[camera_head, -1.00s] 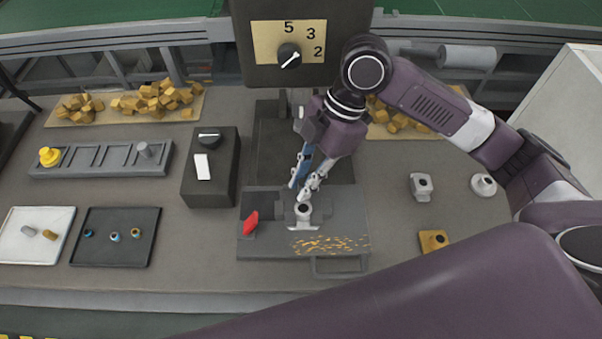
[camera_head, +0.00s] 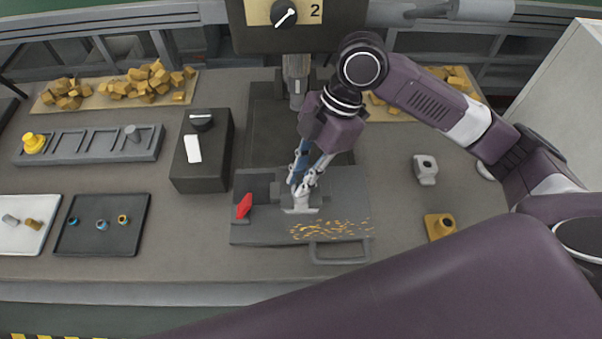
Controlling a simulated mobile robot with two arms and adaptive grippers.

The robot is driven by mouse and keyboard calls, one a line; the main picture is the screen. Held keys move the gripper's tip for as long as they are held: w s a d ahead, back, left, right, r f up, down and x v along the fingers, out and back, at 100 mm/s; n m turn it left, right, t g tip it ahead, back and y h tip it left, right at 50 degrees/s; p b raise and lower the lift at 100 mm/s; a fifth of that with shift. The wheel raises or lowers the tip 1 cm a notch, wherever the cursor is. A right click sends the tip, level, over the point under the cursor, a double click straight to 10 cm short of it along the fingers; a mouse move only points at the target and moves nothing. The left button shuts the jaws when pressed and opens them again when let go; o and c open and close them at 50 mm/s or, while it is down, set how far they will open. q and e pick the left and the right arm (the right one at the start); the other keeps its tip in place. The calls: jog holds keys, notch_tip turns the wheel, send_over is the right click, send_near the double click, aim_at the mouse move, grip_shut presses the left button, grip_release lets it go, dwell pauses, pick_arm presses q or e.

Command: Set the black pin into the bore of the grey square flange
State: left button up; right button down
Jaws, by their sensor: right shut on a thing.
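The grey square flange (camera_head: 425,169) with a dark bore stands on the bench, right of the fixture. I cannot make out a black pin; one in my fingers would be too small or hidden. My right gripper (camera_head: 299,187) points down, its fingers shut at the top of a pale part (camera_head: 300,204) on the dark fixture plate (camera_head: 340,190). The fingers cover that part's top, and its bore is hidden. My left gripper is not in view.
A yellow flange (camera_head: 440,226) stands in front of the grey one. A dark box (camera_head: 203,150), a slotted rack (camera_head: 95,147), a black tray (camera_head: 103,240) and a white tray (camera_head: 27,235) lie left. The bench between fixture and flanges is clear.

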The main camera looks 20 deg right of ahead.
jog(key=shift+p, duration=0.75)
dwell(1.1)
jog(key=shift+f+p, duration=0.4)
jog(key=shift+p, duration=0.45)
dwell(1.1)
jog(key=c, duration=1.3)
grip_release()
notch_tip(320, 180, up, 7)
jog(key=p, duration=0.8)
jog(key=shift+s+f, duration=0.1)
